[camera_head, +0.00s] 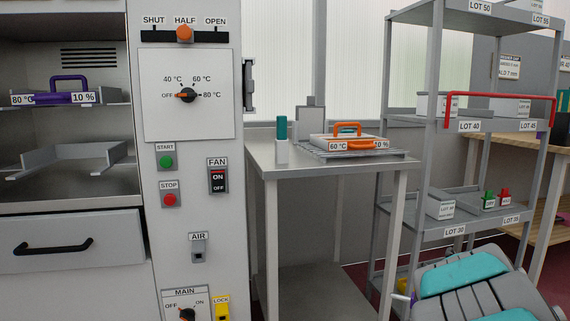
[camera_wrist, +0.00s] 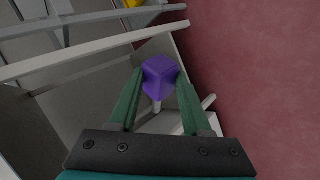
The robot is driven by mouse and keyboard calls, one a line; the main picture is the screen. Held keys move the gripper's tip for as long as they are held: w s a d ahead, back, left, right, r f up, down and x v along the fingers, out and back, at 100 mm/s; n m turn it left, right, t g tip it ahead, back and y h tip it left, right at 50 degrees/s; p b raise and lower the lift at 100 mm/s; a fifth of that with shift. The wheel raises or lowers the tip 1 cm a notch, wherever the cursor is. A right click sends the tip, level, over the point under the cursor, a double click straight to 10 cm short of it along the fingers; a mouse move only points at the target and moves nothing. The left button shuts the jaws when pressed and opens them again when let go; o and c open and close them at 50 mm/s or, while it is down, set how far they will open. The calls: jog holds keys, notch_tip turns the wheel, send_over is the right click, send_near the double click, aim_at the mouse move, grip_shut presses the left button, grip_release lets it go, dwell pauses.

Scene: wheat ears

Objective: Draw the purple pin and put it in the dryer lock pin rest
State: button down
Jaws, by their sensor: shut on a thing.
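In the wrist view my gripper (camera_wrist: 160,78) is shut on the purple pin (camera_wrist: 160,68). Its block-shaped purple head sits between the green fingers, and a short pale shaft shows below the head. In the head view my arm fills the lower right and hides most of the gripper. A yellow part marked LOCK (camera_head: 222,309) is at the bottom of the dryer's control panel (camera_head: 187,95), cut by the frame edge. I cannot make out which part is the pin rest.
A grey table (camera_head: 262,160) holding an orange-handled tray (camera_head: 346,140) stands right of the panel. A shelf rack (camera_head: 480,125) with labelled lots stands behind my arm. The dryer chamber is open at left, with a purple-handled tray (camera_head: 68,92) inside. Red floor (camera_wrist: 250,80) is clear in the wrist view.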

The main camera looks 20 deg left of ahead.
jog(key=shift+w+a+r+n+y+p, duration=0.45)
jog(key=shift+w+a+r+n, duration=1.55)
jog(key=shift+r, duration=2.8)
jog(key=shift+w+a+r+n+y+p, duration=0.2)
jog(key=shift+w+a+r+n+y, duration=0.6)
jog(key=shift+a+r+n, duration=2.35)
jog(key=shift+w+a+r+n+y+p, duration=0.35)
jog(key=shift+w+a+r+n, duration=1)
jog(key=shift+r+n, duration=3.5)
jog(key=s+r+n+y+p, duration=0.1)
jog(key=s+r+n+y, duration=0.2)
jog(key=r, duration=0.7)
jog(key=s+a+r+n+y+p, duration=0.1)
jog(key=s+r+n+y, duration=0.2)
jog(key=r, duration=0.8)
jog(key=shift+s+n+t+y, duration=0.3)
jog(key=shift+s+n+y, duration=0.1)
jog(key=shift+s+n, duration=0.7)
jog(key=shift+s, duration=0.15)
